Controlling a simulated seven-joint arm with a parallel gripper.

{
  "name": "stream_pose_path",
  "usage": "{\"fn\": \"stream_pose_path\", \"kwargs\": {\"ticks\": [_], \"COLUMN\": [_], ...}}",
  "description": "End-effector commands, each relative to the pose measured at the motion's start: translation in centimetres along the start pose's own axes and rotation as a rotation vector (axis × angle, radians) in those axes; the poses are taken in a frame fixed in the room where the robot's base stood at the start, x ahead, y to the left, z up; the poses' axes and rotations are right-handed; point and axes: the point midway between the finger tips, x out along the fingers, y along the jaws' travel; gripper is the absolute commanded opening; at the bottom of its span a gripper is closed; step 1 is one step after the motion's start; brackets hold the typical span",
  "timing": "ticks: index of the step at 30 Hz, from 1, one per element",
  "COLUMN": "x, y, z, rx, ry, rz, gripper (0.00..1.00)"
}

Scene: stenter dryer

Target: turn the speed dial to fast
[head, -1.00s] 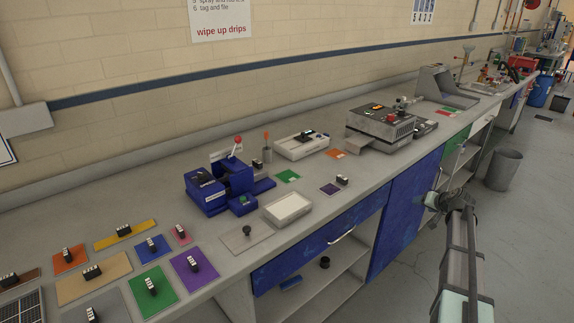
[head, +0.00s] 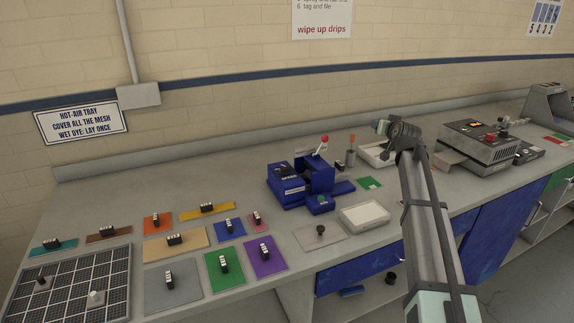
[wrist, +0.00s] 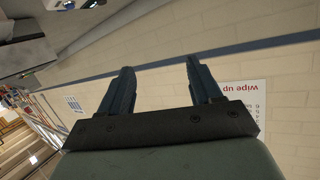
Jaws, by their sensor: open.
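The blue machine (head: 322,178) stands on the bench near the middle of the head view. A black dial (head: 287,169) sits on its left top, above small white lettering; its setting is too small to read. A lever with a red knob (head: 324,139) rises at its back. My gripper (head: 381,127) is raised above the bench, right of the machine and well apart from it. In the wrist view my gripper (wrist: 161,85) is open, with nothing between its two fingers and the brick wall beyond.
A pale box (head: 364,216) and a grey plate with a knob (head: 320,236) lie in front of the machine. Several coloured cards with black-and-white blocks lie to the left, beside a mesh tray (head: 70,290). A grey machine (head: 480,145) stands at right.

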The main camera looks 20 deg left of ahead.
Motion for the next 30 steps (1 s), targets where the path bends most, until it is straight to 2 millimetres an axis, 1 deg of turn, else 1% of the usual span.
{"fn": "stream_pose_path", "kwargs": {"ticks": [1, 2, 3, 5, 6, 8, 9, 12, 15, 17, 18, 21, 25, 30], "x": [0.6, 0.8, 1.0, 1.3, 1.4, 1.6, 1.6, 1.3, 0.5, -0.1, -0.7, -2.4, -4.8, -7.9], "y": [-3.3, -5.0, -7.2, -10.4, -12.5, -15.7, -17.9, -22.0, -25.2, -26.6, -27.6, -29.6, -31.6, -33.3], "z": [-0.8, -1.0, -1.3, -1.4, -1.4, -1.2, -1.0, 0.2, 1.5, 2.3, 2.7, 3.6, 4.4, 4.5], "rx": [-0.028, -0.045, -0.068, -0.109, -0.138, -0.189, -0.227, -0.327, -0.422, -0.478, -0.515, -0.601, -0.701, -0.789], "ry": [-0.011, -0.021, -0.038, -0.073, -0.103, -0.16, -0.208, -0.343, -0.484, -0.573, -0.632, -0.781, -0.966, -1.152], "rz": [-0.028, -0.043, -0.061, -0.088, -0.106, -0.134, -0.153, -0.196, -0.234, -0.257, -0.273, -0.311, -0.36, -0.412], "gripper": [0.64, 0.64, 0.64, 0.64, 0.64, 0.64, 0.64, 0.64, 0.64, 0.64, 0.64, 0.64, 0.64, 0.64]}}
